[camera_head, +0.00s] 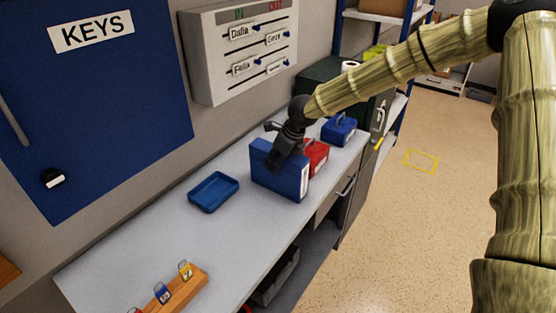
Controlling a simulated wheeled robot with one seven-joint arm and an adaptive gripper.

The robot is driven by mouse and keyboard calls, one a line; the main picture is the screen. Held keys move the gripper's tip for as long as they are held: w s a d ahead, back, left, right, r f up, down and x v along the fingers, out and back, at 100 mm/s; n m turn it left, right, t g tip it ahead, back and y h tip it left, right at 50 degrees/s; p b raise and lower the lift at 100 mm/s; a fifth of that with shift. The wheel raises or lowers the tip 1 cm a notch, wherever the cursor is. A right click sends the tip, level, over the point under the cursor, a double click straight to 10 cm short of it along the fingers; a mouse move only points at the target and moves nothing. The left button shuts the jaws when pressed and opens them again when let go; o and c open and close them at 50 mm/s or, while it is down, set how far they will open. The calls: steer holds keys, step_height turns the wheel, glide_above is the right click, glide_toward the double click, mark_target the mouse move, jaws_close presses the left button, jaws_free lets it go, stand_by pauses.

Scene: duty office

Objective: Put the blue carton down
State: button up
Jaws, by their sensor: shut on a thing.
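The blue carton (276,175) is a box with a pale label on its right end. It is at the middle of the grey counter (238,239), close to the front edge. My gripper (278,160) is at its top and shut on it, coming from above and the right. The fingers and wrist cover part of the carton's top. I cannot tell whether its bottom touches the counter.
A blue tray (213,191) lies left of the carton. A red box (316,157) and a blue box with a handle (339,129) stand close behind it. A wooden rack (180,291) with coloured tags is at the front left. The counter between rack and tray is clear.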

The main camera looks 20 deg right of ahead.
steer(key=o, duration=1.5)
steer(key=shift+f, duration=0.1)
steer(key=shift+c, duration=0.2)
steer(key=b+v, duration=0.2)
steer(key=v, duration=1)
